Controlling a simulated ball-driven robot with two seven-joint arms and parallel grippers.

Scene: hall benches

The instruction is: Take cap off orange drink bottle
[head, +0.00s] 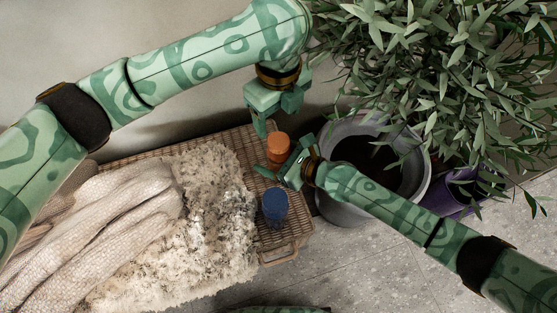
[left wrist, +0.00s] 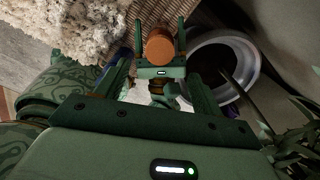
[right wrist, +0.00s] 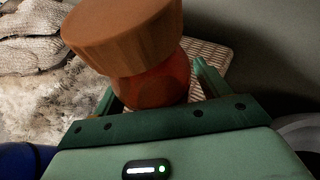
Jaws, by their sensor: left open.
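The cap fills the upper part of the right wrist view (right wrist: 125,30), with the translucent orange body (right wrist: 155,85) below. My left gripper (head: 266,118) is open and empty, pointing down above and behind the bottle. In the left wrist view the cap (left wrist: 159,45) shows beyond its fingers, between the right gripper's fingers.
A blue cup-like item (head: 275,204) stands on the bench in front of the bottle. A shaggy fleece (head: 215,215) and a pale knitted blanket (head: 100,235) cover the bench's left. A grey pot (head: 420,195) and a leafy plant (head: 440,70) crowd the right side.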

